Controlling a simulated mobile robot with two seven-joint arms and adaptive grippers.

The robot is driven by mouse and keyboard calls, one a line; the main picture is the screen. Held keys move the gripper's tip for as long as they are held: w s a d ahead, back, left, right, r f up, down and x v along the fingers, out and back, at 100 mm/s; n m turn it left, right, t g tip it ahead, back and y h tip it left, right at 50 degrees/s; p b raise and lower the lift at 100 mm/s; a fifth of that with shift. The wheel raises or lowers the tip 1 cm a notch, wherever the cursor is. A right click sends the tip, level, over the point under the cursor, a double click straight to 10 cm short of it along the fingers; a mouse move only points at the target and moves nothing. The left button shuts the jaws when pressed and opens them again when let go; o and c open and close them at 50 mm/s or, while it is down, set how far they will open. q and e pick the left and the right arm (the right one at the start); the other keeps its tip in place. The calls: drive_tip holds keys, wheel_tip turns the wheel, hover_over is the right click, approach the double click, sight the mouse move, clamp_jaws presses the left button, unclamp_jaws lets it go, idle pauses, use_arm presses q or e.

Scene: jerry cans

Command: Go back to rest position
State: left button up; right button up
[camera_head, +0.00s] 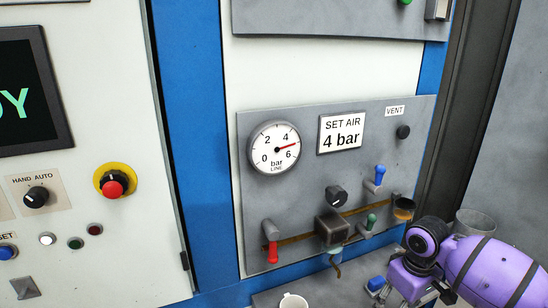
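My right arm (490,270), with purple links and dark bands, comes in at the lower right. Its dark round joint (422,240) is in front of the lower right of the grey air panel (300,195). My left arm and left gripper are not in view.
A red stop button (112,188) is left.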

drive_tip(key=s+a+f+y, duration=0.1)
drive_tip(key=s+a+f, duration=0.55)
drive_tip(key=s, duration=0.35)
drive_tip(key=s+a+f+y, duration=0.1)
drive_tip(key=s+a+f, duration=0.55)
drive_tip(key=s, duration=0.45)
drive_tip(key=s+d+r+m+t+h, duration=0.1)
drive_tip(key=s+d+r+m, duration=0.15)
drive_tip(key=s, duration=0.55)
drive_tip(key=s+d+r+m+h, duration=0.1)
drive_tip(key=s+d+m+h, duration=0.15)
drive_tip(key=s, duration=0.55)
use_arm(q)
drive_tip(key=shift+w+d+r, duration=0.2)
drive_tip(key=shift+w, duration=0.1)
use_arm(e)
drive_tip(key=w+a+f+t+y, duration=0.2)
drive_tip(key=w+f+t, duration=0.5)
drive_tip(key=f, duration=0.4)
drive_tip(key=shift+w+a+f+n+t, duration=0.15)
drive_tip(key=shift+w+a+n+t, duration=0.2)
drive_tip(key=shift+w+a, duration=0.3)
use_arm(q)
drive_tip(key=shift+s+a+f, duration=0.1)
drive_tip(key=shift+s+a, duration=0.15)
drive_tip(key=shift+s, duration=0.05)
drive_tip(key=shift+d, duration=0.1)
use_arm(e)
drive_tip(key=shift+o, duration=0.5)
drive_tip(key=shift+s, duration=0.15)
